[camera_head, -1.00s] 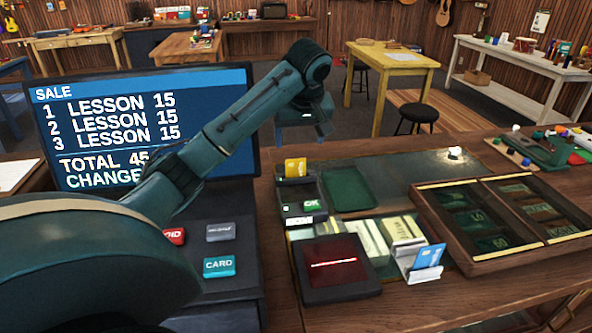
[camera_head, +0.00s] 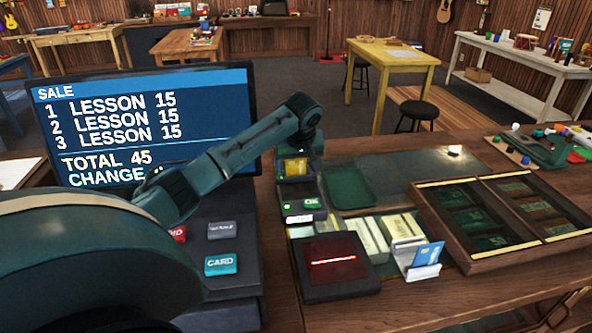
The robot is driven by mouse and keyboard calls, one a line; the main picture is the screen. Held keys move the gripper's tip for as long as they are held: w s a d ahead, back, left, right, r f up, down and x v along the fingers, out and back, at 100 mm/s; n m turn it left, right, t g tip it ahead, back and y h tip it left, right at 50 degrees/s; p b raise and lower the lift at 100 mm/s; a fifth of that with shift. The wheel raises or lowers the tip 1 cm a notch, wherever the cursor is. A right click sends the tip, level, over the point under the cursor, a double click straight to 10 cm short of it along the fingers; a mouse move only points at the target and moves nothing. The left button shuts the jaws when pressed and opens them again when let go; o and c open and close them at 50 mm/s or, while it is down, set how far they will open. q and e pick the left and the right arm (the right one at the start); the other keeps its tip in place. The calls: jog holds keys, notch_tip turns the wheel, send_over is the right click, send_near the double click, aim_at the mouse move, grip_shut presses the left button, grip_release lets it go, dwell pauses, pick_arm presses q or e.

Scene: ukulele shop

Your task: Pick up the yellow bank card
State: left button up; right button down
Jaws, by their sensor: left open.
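The yellow bank card (camera_head: 293,167) stands in the top of the dark card terminal (camera_head: 300,205), just right of the sale screen. My left gripper (camera_head: 296,170) has come down over the terminal's top end, around or just in front of the card. Its jaws are open. The wrist and fingers partly cover the card, so whether they touch it cannot be told. My right gripper is not seen.
A sale screen (camera_head: 100,110) and register keys stand left. A red-lit scanner pad (camera_head: 335,262), a holder with a blue card (camera_head: 425,262) and a wooden cash tray (camera_head: 470,255) lie right. A green dish (camera_head: 349,188) sits close beside the terminal.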

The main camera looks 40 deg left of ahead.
pick_arm(q)
jog(key=shift+c, duration=0.3)
jog(key=c, duration=1)
